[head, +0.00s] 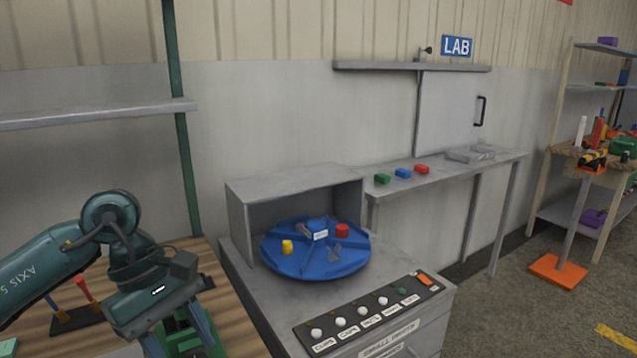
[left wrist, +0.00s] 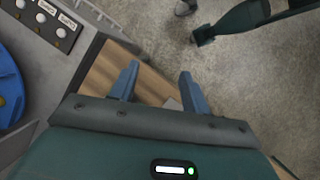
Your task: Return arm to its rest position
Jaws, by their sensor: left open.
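My left arm comes in from the left in the head view, dark teal. Its gripper (head: 180,335) points down over the wooden table at the lower left, with a green object close behind or below the fingers. In the left wrist view the two blue-grey fingers of the gripper (left wrist: 160,88) stand well apart with nothing between them. Beyond them are the wooden tabletop's edge and the bare floor. My right gripper does not show clearly in either view.
A blue turntable (head: 290,262) with a yellow and a red piece stands on the grey cabinet, with a button panel (head: 370,312) in front. A grey shelf (head: 450,165) holds three coloured blocks. The wooden table (head: 225,290) holds a rack with a red-handled tool (head: 86,290).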

